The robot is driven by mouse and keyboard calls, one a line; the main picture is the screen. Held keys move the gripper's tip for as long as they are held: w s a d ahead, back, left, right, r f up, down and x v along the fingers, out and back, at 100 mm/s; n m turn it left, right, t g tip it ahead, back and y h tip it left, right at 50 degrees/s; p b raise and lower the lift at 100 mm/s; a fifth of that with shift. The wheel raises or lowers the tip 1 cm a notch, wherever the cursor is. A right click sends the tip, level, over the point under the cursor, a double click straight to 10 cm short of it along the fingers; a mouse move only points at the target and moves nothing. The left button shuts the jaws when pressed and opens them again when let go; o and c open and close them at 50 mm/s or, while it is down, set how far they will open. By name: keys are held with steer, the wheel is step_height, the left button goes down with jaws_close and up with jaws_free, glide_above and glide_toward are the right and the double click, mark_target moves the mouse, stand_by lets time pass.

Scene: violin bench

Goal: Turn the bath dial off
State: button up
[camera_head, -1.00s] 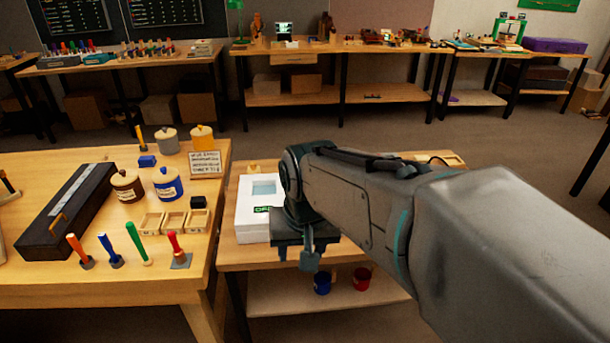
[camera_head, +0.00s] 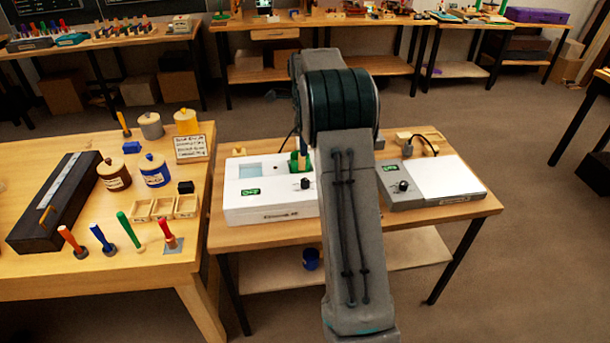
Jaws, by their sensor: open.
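The bath (camera_head: 275,212) is a white box at the left of the small middle table. It has a pale blue window on top and a lit green display (camera_head: 250,191) on its front part. The bath dial (camera_head: 305,183) is a small dark knob at its right front, just left of my arm. Its pointer is too small to read. Green and wood-coloured things stand behind the dial, partly covered by my arm. My arm rises in front of the table, and I cannot make out my gripper behind it.
A grey device (camera_head: 400,202) with a white plate, its own dark knob (camera_head: 403,186) and green display stands right of my arm. The left bench (camera_head: 120,275) holds jars, coloured-handled tools and a dark case. A blue cup (camera_head: 311,258) is on the lower shelf.

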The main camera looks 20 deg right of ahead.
mark_target(305, 183)
steer(key=shift+m, duration=0.3)
steer(key=f, duration=0.4)
steer(key=f+p, duration=0.1)
steer(key=f, duration=0.4)
steer(key=f+p, duration=0.1)
steer(key=f, duration=0.4)
steer(key=shift+w+d+f, duration=0.15)
steer(key=shift+w+d, duration=0.1)
steer(key=shift+d, duration=0.05)
steer(key=c, duration=1)
